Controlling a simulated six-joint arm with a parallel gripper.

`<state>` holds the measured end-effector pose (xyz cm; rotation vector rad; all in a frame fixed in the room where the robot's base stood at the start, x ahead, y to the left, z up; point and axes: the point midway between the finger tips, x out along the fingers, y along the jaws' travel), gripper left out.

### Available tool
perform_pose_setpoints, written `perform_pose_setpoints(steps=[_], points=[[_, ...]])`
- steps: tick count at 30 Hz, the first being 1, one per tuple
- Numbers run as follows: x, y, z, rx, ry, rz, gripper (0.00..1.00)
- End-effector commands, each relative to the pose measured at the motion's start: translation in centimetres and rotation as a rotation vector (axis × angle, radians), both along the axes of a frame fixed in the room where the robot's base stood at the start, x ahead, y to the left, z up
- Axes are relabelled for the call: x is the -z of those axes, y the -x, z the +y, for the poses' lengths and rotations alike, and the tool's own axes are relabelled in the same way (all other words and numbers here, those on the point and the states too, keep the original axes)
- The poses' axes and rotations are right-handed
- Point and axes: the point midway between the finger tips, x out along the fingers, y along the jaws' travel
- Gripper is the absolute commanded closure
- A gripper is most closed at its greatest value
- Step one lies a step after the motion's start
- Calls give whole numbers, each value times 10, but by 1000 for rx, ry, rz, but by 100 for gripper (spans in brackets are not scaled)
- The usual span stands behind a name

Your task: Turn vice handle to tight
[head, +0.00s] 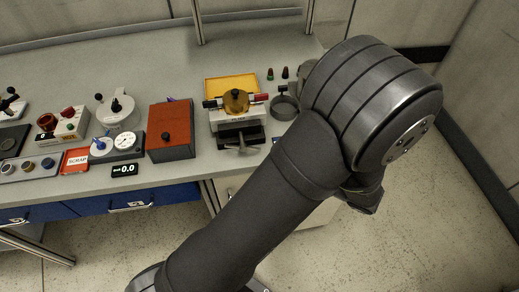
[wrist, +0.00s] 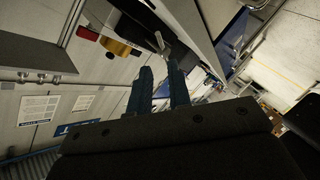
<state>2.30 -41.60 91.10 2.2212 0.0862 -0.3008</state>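The vice (head: 238,132), dark and pale, stands near the front edge of the bench in the head view. Its grey metal handle (head: 241,149) sticks out at the front. A brass round part (head: 236,101) with a red end sits on top of the vice. In the wrist view the handle (wrist: 160,42) shows just beyond the fingertips, with the brass part (wrist: 121,47) to its left. My gripper (wrist: 160,70) is open, its two blue-grey fingers apart with nothing seen between them. Contact with the handle cannot be told. My arm hides the gripper in the head view.
A brown-red box (head: 171,130) stands left of the vice, and a yellow tray (head: 231,83) lies behind it. A dark round cup (head: 285,106) is to the right. A red scrap tray (head: 76,160) and a dial gauge (head: 125,142) are farther left. Floor lies open before the bench.

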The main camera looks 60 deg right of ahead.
Motion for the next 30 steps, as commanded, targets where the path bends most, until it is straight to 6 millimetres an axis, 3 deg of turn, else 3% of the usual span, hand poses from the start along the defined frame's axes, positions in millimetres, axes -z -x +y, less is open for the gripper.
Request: perform_pose_setpoints(steps=[6,15,21,30], points=[[12,-47,-2,-3,-1,0,82],[24,-94,-4,-2,1,0,82],[27,-106,-5,1,0,1,82],[27,-107,-5,2,1,1,84]])
